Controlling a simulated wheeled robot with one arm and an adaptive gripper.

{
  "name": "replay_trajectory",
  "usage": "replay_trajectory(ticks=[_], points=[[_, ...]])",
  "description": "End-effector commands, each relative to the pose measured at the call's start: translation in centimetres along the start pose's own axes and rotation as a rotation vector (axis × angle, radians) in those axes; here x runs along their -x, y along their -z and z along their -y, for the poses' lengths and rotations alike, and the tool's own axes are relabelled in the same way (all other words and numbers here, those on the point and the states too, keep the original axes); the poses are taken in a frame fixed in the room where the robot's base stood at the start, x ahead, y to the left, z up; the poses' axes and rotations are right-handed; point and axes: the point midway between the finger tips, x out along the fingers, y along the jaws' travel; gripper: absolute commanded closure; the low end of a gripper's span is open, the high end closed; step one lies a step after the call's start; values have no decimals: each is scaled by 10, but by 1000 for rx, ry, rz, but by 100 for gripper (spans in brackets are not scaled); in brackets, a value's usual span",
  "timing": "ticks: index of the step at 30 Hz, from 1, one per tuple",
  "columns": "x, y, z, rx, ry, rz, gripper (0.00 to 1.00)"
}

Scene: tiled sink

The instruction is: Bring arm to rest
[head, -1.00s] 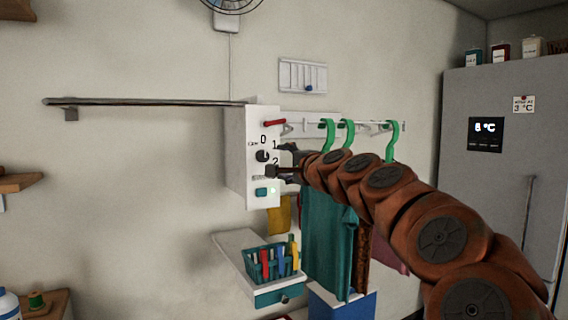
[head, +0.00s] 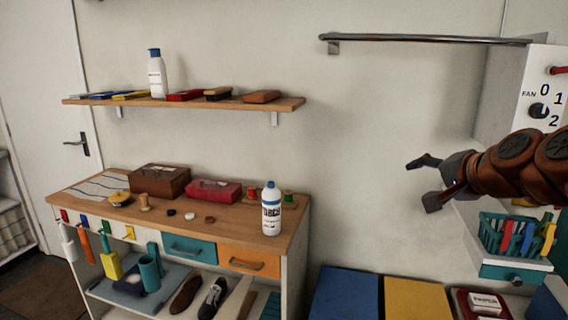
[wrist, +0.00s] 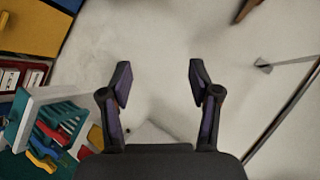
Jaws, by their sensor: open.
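My gripper (head: 428,182) is open and empty in the head view, at the right, in front of the bare wall. My brown arm reaches in from the right edge, below the fan control box. In the wrist view my gripper (wrist: 160,85) shows two dark fingers spread apart with only pale wall between them.
The white fan box (head: 508,85) with its dial stands close above my arm. A metal rail (head: 425,38) runs left from it. A teal basket (head: 510,240) of pegs sits below my arm. A workbench (head: 240,225) and shelf (head: 190,103) are at left. Bare wall lies between.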

Motion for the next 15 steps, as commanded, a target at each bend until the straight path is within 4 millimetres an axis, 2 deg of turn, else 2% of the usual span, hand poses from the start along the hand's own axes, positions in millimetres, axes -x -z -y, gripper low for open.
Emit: replay_trajectory(ticks=[1,4,7,11,15], points=[[-4,-31,-2,57,-40,67,38],[-9,-90,-19,177,-127,197,38],[-4,-146,-45,299,-220,330,38],[17,-210,-88,456,-349,510,38],[57,-263,-143,616,-499,704,38]])
